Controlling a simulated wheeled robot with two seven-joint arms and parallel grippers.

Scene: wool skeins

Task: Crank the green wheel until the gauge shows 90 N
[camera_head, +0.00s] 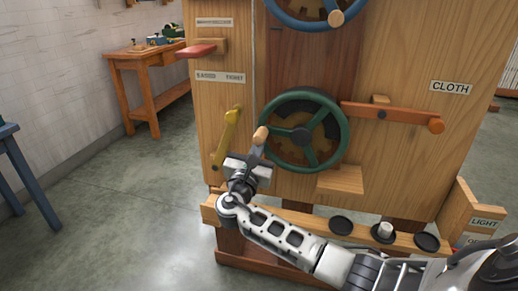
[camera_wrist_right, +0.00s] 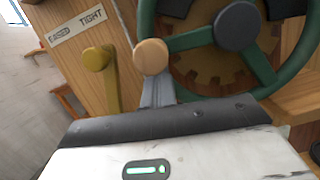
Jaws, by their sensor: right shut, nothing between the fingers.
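The green wheel (camera_head: 343,133) is on the front of the wooden cabinet, with a dark hub and a pale wooden crank knob (camera_head: 261,135) at its left side. My right gripper (camera_head: 256,152) is just below the knob, fingers pointing up at it. In the right wrist view the knob (camera_wrist_right: 151,57) stands right at the tips of the shut fingers (camera_wrist_right: 156,84), and the green wheel (camera_wrist_right: 192,40) is behind to the right. I cannot tell whether the fingertips touch the knob. I cannot make out a gauge or a reading. My left gripper is out of view.
A yellow lever (camera_head: 227,136) is close left of my right gripper; a red-orange lever (camera_head: 395,114) is right of the wheel. A blue wheel (camera_head: 302,22) is above. A small wooden block (camera_head: 341,180) juts out below the wheel. A rail with black discs (camera_head: 341,225) runs lower down.

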